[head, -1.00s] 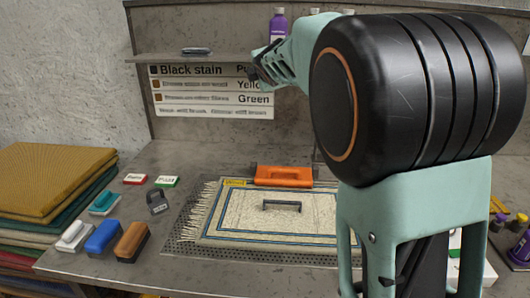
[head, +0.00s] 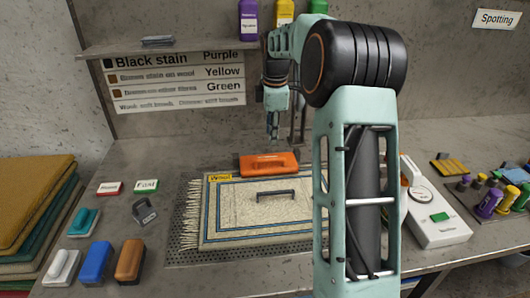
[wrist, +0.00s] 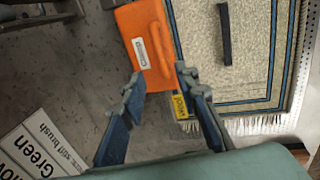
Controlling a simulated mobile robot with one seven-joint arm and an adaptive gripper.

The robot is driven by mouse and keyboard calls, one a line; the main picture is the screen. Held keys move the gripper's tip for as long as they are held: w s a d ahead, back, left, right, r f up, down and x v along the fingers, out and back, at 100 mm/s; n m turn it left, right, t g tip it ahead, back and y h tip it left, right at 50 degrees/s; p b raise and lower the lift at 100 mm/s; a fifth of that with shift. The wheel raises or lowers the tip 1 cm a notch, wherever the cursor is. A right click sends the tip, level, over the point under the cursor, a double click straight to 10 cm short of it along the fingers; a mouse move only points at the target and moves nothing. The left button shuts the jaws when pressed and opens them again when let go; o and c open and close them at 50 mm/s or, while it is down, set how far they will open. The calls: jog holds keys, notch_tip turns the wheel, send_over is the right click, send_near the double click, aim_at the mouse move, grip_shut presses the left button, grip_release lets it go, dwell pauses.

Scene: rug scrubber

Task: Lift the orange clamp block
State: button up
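The orange clamp block (head: 285,168), with a raised handle on top, lies across the back edge of the cream rug (head: 225,236) in the head view. In the wrist view the block (wrist: 139,38) is at the top centre, its near end appearing between the fingertips. My gripper (head: 272,136) points down above the back of the block, apart from it. In the wrist view my gripper (wrist: 158,76) has its two blue-tipped fingers spread wide with nothing held between them. My arm covers part of the bench to the right of the block.
Brushes (head: 97,262) and small labelled blocks lie at left beside stacked rugs (head: 30,205). A shelf (head: 190,48) with bottles is behind.

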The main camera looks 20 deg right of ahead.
aim_at(270, 159)
jog(key=x, duration=1)
jog(key=shift+d+f, duration=0.1)
jog(key=shift+f, duration=0.1)
grip_shut()
